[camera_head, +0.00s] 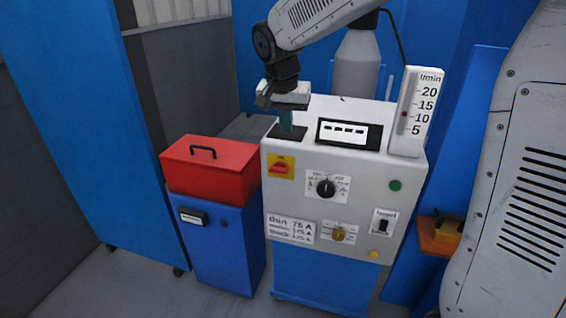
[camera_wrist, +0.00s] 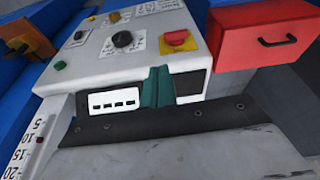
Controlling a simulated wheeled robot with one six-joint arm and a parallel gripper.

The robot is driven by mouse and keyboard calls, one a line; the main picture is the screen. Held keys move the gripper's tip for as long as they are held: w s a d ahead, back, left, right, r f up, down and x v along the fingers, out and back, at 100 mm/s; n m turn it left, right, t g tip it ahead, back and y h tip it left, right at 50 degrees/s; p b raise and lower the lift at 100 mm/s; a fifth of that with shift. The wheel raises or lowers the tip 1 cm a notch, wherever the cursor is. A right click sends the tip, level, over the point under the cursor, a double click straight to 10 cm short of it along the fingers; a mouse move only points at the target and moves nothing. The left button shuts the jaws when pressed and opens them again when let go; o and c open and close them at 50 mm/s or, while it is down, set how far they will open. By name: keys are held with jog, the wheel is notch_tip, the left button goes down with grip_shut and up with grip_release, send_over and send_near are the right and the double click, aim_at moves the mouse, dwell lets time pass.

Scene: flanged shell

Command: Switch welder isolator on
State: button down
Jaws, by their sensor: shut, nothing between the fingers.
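The welder isolator (camera_head: 281,168) is a red rotary handle on a yellow plate, at the upper left of the grey welder's (camera_head: 270,205) front panel. In the head view its handle looks roughly level; its position marking is too small to read. It also shows in the wrist view (camera_wrist: 177,39), top right of centre, beyond the fingers. My gripper (camera_head: 286,126) has teal fingers pointing down, close together with nothing between them. It is above a dark patch on the welder's top, behind and above the isolator and apart from it. The fingers also show in the wrist view (camera_wrist: 157,88).
A red box (camera_head: 212,166) with a black handle sits on a blue cabinet (camera_head: 228,250) left of the welder. A white display (camera_head: 345,131) and an upright flow gauge (camera_head: 415,112) stand on the welder's top. A black selector knob (camera_head: 326,187) is right of the isolator.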

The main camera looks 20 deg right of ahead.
aim_at(283, 170)
jog(key=w, duration=0.1)
jog(key=w+f, duration=0.1)
jog(key=shift+w+a, duration=0.35)
jog(key=shift+a, duration=0.05)
jog(key=x, duration=0.9)
jog(key=s+x, duration=0.1)
jog(key=x, duration=0.4)
jog(key=shift+a+f, duration=0.1)
jog(key=shift+a, duration=0.2)
